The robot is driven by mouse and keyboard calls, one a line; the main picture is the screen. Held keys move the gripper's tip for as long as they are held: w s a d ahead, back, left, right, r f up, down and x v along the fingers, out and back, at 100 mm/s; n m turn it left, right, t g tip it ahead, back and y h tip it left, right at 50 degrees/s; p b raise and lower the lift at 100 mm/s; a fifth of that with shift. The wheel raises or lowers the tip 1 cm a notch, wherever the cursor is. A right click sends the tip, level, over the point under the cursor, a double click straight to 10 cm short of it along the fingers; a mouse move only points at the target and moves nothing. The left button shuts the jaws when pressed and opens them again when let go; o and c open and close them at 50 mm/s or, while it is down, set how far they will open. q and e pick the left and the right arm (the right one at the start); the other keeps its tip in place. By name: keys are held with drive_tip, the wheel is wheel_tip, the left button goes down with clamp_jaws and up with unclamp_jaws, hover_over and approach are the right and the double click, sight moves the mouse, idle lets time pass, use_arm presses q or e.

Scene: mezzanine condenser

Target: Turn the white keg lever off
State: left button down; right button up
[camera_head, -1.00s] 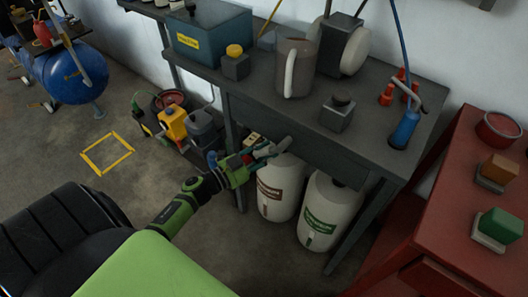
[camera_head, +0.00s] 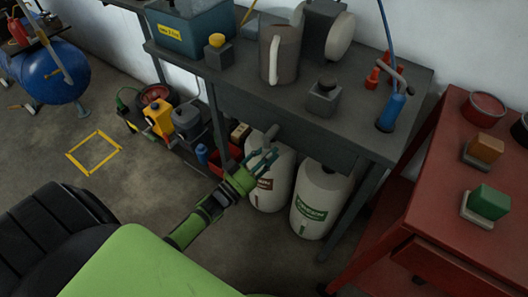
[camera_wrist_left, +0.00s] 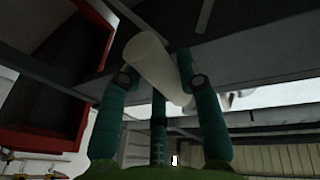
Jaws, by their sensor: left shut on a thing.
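The keg lever shows in the left wrist view as a pale, rounded bar (camera_wrist_left: 150,58), tilted between the teal fingers. In the head view a short grey end of it (camera_head: 271,132) shows under the bench edge, above the kegs. My left gripper (camera_head: 264,160) is shut on the lever, its fingers on either side of it. The white keg with the brown label (camera_head: 276,192) stands just behind and below the gripper, which partly covers its label. A second white keg with a green label (camera_head: 319,205) stands to its right. My right gripper is not in view.
The grey workbench (camera_head: 340,133) overhangs the kegs. On it stand a pitcher (camera_head: 280,57) and a blue torch-like tool (camera_head: 393,108). A red cabinet (camera_head: 440,225) stands at right. A yellow floor square (camera_head: 93,152) lies on open floor at left.

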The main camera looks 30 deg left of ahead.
use_arm(q)
drive_tip(key=shift+d+n, duration=0.2)
drive_tip(key=shift+n, duration=0.2)
drive_tip(key=c, duration=0.8)
unclamp_jaws()
drive_tip(key=shift+s, duration=0.25)
drive_tip(key=v, duration=1.1)
drive_tip(key=shift+s+a+f, duration=0.1)
drive_tip(key=shift+s+f, duration=0.05)
drive_tip(key=shift+s, duration=0.1)
